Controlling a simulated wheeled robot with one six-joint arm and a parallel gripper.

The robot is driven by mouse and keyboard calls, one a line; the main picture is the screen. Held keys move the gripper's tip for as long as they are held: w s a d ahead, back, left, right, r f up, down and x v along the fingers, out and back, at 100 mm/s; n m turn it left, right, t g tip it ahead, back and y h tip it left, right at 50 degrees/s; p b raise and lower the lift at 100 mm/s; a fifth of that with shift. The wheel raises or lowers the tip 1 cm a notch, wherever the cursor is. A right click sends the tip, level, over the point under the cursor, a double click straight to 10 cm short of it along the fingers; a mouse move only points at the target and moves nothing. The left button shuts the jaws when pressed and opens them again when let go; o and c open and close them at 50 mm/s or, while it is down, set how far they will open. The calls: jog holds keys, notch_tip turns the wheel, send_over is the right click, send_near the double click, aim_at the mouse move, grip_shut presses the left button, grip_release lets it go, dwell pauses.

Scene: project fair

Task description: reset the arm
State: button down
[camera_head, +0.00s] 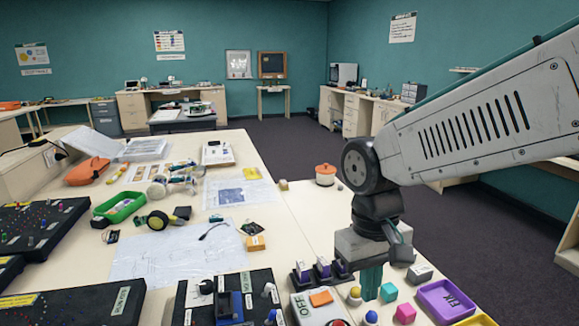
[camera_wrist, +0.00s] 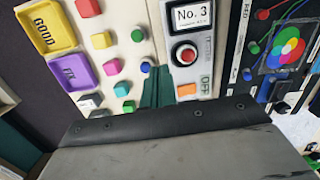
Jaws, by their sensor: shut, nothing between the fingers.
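My gripper (camera_head: 371,282) points down over the front right of the pale table (camera_head: 307,222), its dark green fingers together and empty. In the wrist view the fingers (camera_wrist: 157,88) show between a grey control box (camera_wrist: 207,50) with a red button and an "OFF" label, and a group of small coloured blocks and balls. My arm reaches in from the right and is bent down at the wrist. I cannot tell whether the fingertips touch the tabletop.
Close to the fingers are a pink cube (camera_head: 405,313), a green block (camera_head: 389,292) and a blue ball (camera_head: 371,317). A purple tray (camera_head: 446,301) and a yellow tray (camera_wrist: 49,27) lie beside them. An orange-lidded pot (camera_head: 325,175) stands farther back. Dark panels (camera_head: 235,300) lie left.

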jog(key=s+d+r+m+t, duration=0.2)
jog(key=s+d+r+m, duration=0.1)
jog(key=s+d, duration=0.9)
jog(key=shift+d+r+m, duration=0.3)
jog(key=shift+d+r, duration=0.3)
jog(key=shift+r, duration=0.15)
